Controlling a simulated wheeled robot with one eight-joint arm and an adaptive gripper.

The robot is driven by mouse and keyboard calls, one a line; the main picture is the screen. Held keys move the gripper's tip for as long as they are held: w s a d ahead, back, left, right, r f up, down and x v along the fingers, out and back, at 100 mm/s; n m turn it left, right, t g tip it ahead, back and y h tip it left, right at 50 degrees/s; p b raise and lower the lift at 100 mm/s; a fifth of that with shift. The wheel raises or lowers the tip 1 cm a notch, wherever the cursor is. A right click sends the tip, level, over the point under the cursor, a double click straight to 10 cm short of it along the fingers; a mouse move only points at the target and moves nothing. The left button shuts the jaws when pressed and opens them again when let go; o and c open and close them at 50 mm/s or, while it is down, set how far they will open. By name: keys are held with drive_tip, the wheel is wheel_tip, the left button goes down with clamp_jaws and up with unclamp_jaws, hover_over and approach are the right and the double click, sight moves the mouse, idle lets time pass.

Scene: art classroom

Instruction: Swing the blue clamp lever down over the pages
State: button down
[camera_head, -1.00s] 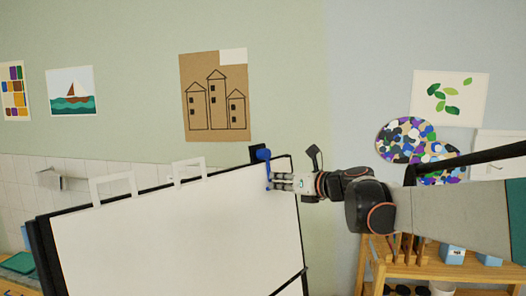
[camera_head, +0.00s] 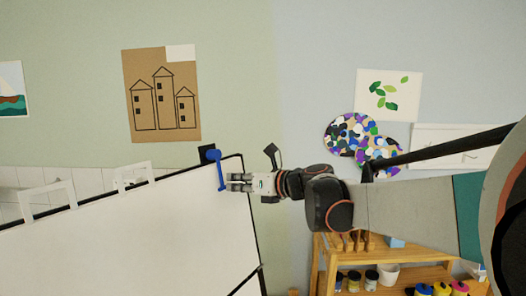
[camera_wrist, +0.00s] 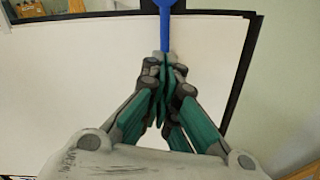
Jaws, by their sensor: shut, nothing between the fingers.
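The blue clamp lever (camera_head: 219,170) hangs down from a dark mount (camera_head: 207,153) at the top right corner of the flip chart. It lies over the white pages (camera_head: 130,235), near their right edge. My gripper (camera_head: 230,182) is shut just right of the lever's lower end in the head view. In the wrist view the lever (camera_wrist: 165,25) comes down from the top to the closed fingertips (camera_wrist: 163,60), which hide its lower end. I cannot tell whether the fingers touch it. Nothing shows held between them.
A wooden shelf (camera_head: 385,262) with paint pots stands at the lower right, below my arm. The wall between chart and shelf is bare.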

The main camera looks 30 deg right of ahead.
drive_tip(key=v, duration=0.3)
drive_tip(key=p+v, duration=0.1)
drive_tip(key=v, duration=0.1)
drive_tip(key=shift+s+a, duration=0.2)
drive_tip(key=shift+s, duration=0.1)
drive_tip(key=b+x, duration=0.1)
drive_tip(key=x, duration=0.5)
drive_tip(key=shift+w+a+f+b, duration=0.1)
drive_tip(key=shift+w+f+b, duration=0.1)
drive_tip(key=shift+b, duration=0.1)
drive_tip(key=shift+w+a, duration=0.3)
drive_tip(key=shift+w, duration=0.35)
drive_tip(key=shift+w+d, duration=0.1)
